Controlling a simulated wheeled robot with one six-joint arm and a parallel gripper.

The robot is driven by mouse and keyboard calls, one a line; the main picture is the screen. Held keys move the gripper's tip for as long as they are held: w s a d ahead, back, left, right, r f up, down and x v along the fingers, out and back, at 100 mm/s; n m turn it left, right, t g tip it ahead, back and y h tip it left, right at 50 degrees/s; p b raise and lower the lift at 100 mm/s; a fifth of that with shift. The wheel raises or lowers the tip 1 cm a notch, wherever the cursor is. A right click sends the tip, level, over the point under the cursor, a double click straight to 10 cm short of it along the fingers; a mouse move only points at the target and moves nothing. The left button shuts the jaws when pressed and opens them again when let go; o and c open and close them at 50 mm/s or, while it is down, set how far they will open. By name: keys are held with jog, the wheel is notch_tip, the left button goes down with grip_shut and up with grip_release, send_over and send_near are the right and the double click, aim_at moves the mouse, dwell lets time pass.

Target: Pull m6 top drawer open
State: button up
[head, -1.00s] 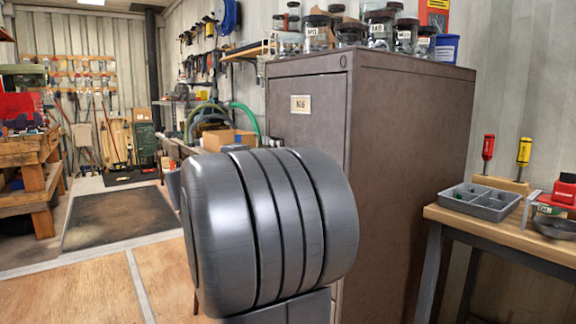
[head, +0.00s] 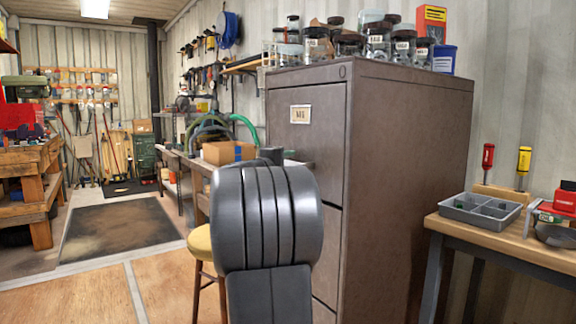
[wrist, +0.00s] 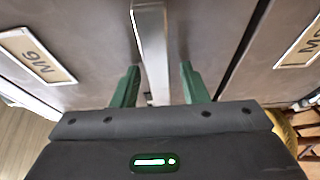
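The brown m6 cabinet (head: 405,170) stands right of centre in the head view. Its top drawer front (head: 322,150) bears a pale label (head: 300,114) and looks flush with the cabinet. My arm hides part of the front in that view, and my gripper is out of sight behind it. In the wrist view my gripper (wrist: 160,68) is open, its two green fingers on either side of a metal bar handle (wrist: 150,35). A gap shows between the bar and each finger. An M6 label (wrist: 37,55) is on the left.
Several jars (head: 375,40) stand on top of the cabinet. A workbench (head: 500,232) with a grey tray (head: 480,210) is at the right. A stool (head: 201,245) stands left of my arm. Open floor with a dark mat (head: 118,230) lies further left.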

grip_shut()
jog(key=shift+s+a+f, duration=0.1)
jog(key=shift+s+a, duration=0.25)
jog(key=shift+a, duration=0.2)
jog(key=s+a, duration=1)
jog(key=a, duration=0.4)
jog(key=s+a, duration=1)
jog(key=a, duration=0.4)
jog(key=shift+s, duration=0.25)
grip_release()
